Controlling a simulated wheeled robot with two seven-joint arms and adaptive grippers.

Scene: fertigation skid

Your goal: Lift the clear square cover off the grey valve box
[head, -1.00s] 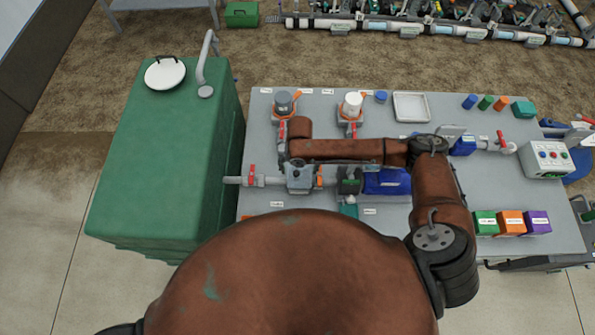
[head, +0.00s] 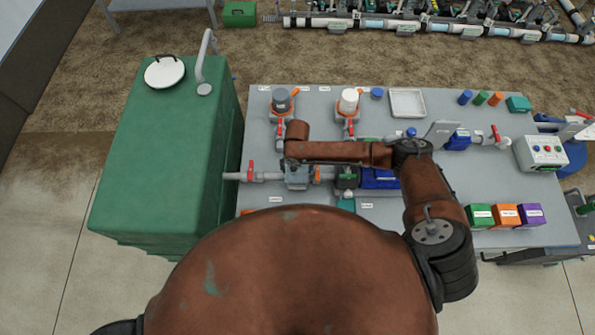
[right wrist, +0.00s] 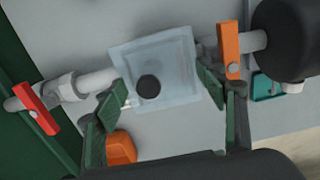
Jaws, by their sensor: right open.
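The clear square cover (right wrist: 170,58) shows in the right wrist view as a pale, see-through square with a round black knob (right wrist: 149,87) on it. It sits over the grey valve box (head: 298,178) in the pipe line, and the box is mostly hidden beneath it in the wrist view. My right gripper (right wrist: 162,88) is open, with its green fingers on either side of the cover's near part. I cannot tell whether they touch it. In the head view my right arm reaches over the bench near the box. My left gripper is not in view.
A red valve handle (right wrist: 36,107) and an orange valve handle (right wrist: 229,50) flank the box on the pipe. A blue pump (head: 378,178) is to the right. A green tank (head: 165,150) stands left of the bench (head: 480,185). Free bench surface lies at the right centre.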

